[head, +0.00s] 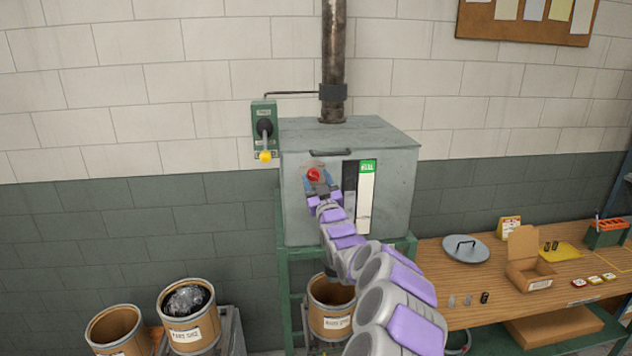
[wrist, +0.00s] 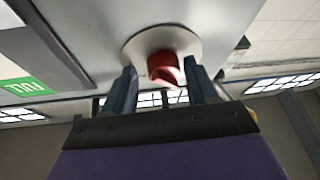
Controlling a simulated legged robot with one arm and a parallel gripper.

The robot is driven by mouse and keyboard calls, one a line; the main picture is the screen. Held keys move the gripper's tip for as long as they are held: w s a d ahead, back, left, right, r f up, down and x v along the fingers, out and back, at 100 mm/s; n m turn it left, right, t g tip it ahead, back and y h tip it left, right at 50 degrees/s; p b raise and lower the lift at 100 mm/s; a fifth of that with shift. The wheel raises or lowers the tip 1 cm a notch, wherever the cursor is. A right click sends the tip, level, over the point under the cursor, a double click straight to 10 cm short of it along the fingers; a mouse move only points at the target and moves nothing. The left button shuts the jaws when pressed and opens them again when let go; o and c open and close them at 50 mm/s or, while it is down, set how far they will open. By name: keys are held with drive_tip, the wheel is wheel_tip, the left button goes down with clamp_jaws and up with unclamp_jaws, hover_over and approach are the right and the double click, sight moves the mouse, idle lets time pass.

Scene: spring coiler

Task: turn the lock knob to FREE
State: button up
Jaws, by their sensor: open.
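The lock knob (head: 314,174) is red and sits on the front face of the grey metal box (head: 400,180). In the wrist view the red knob (wrist: 163,68) stands out from a round pale plate (wrist: 185,42). My gripper (head: 319,184) is at the box front, just by the knob. In the wrist view its two blue fingers (wrist: 160,88) are open, one to each side of the knob, with a gap showing on both sides. I cannot read any FREE or lock marking around the knob.
A green switch box (head: 264,125) with a yellow-tipped lever hangs left of the grey box. A green label (head: 368,166) tops a white strip right of the knob. A wooden bench (head: 430,265) with small items stands right. Fibre drums (head: 188,315) stand below left.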

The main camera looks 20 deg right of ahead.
drive_tip(key=shift+s+d, duration=0.1)
drive_tip(key=shift+d, duration=0.15)
drive_tip(key=shift+c, duration=0.8)
drive_tip(key=shift+w+a+f, duration=0.1)
drive_tip(key=shift+w+a, duration=0.1)
drive_tip(key=shift+a, duration=0.5)
drive_tip(key=c, duration=0.5)
drive_tip(key=shift+s+d, duration=0.1)
drive_tip(key=shift+d, duration=0.15)
drive_tip(key=c, duration=0.4)
